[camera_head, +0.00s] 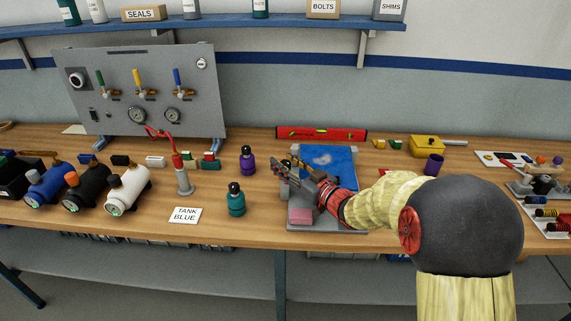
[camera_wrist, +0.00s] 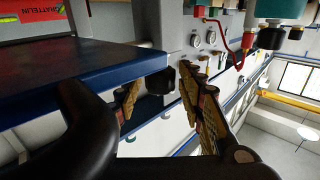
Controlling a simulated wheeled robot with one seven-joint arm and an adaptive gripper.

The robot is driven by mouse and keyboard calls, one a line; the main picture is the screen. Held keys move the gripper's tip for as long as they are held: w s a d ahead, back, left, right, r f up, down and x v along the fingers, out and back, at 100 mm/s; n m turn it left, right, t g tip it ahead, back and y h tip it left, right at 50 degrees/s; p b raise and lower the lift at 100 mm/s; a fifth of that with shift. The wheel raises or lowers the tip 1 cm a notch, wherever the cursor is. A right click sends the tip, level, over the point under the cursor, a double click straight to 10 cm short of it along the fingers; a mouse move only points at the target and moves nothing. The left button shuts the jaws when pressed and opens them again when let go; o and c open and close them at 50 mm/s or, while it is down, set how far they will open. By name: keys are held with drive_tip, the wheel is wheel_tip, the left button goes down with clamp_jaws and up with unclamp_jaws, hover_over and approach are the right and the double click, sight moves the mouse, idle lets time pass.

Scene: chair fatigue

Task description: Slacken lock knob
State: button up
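A fixture with a blue top plate (camera_head: 328,160) and a grey base stands on the bench, right of centre in the head view. The plate (camera_wrist: 85,75) fills the upper left of the wrist view. A small black knob (camera_wrist: 159,81) shows at the plate's end in the wrist view; I take it for the lock knob. My gripper (camera_head: 284,172) is at the fixture's left side. In the wrist view my gripper (camera_wrist: 160,98) is open, with the knob appearing between its patterned finger pads. Contact with the knob cannot be told. In the head view my gripper hides the knob.
A pink block (camera_head: 300,216) is at the fixture's front. A purple bottle (camera_head: 247,160) and a teal bottle (camera_head: 236,200) stand to its left. A red level (camera_head: 321,133) lies behind, and a purple cup (camera_head: 433,164) stands right. Bare bench shows around the bottles.

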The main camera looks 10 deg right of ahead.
drive_tip(key=shift+o, duration=0.3)
drive_tip(key=v, duration=1.2)
